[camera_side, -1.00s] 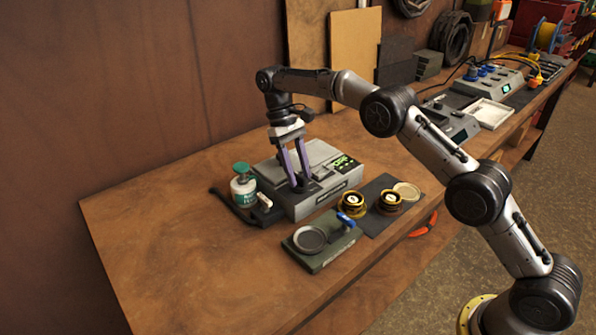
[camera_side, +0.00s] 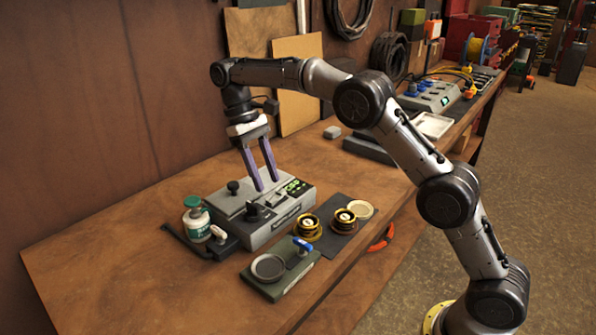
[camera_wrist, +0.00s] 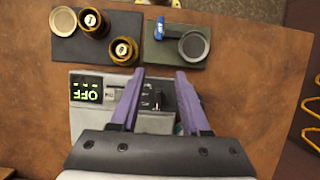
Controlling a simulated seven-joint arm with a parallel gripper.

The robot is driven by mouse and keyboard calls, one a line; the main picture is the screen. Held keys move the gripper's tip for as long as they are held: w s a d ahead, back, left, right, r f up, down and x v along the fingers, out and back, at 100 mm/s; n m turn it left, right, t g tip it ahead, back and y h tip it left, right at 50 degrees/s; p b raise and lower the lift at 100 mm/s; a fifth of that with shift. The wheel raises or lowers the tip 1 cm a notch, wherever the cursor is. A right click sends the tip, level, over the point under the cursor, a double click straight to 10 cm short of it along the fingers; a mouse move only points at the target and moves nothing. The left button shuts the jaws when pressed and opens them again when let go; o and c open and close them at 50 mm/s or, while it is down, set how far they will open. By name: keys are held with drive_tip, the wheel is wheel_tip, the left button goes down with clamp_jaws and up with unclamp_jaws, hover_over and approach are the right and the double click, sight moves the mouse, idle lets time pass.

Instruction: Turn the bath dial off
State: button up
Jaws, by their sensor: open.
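The bath is a grey box (camera_side: 285,222) on the bench, with a green-lit display (camera_side: 295,187) on its top. In the wrist view the display (camera_wrist: 86,90) appears upside down and reads OFF. A black dial (camera_side: 257,211) stands near the box's front edge, and a black round knob (camera_side: 233,186) is farther back. My gripper (camera_side: 268,186) is open and empty above the box, with its purple fingers pointing down and apart from the dial. In the wrist view the fingers (camera_wrist: 160,75) straddle the view of black parts on the box top; the gripper body hides some of the box.
A white jar with a green lid (camera_side: 196,220) stands left of the box. In front are a green stand with a round dish (camera_side: 268,266) and a dark mat (camera_side: 340,240) with two gold-and-black pots (camera_side: 308,228) and a pale disc (camera_side: 360,209). The bench's left part is clear.

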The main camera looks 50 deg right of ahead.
drive_tip(key=s+r, duration=0.3)
drive_tip(key=s, duration=0.6)
drive_tip(key=shift+d+r, duration=0.3)
drive_tip(key=shift+r, duration=0.1)
drive_tip(key=s+r, duration=0.6)
drive_tip(key=r, duration=0.3)
drive_tip(key=shift+d+r, duration=0.25)
drive_tip(key=shift+r, duration=0.05)
idle(1.4)
drive_tip(key=shift+d, duration=0.1)
drive_tip(key=s+d, duration=0.2)
drive_tip(key=d, duration=0.6)
drive_tip(key=s+d, duration=0.2)
drive_tip(key=d, duration=0.6)
drive_tip(key=shift+s, duration=0.35)
idle(0.3)
idle(0.3)
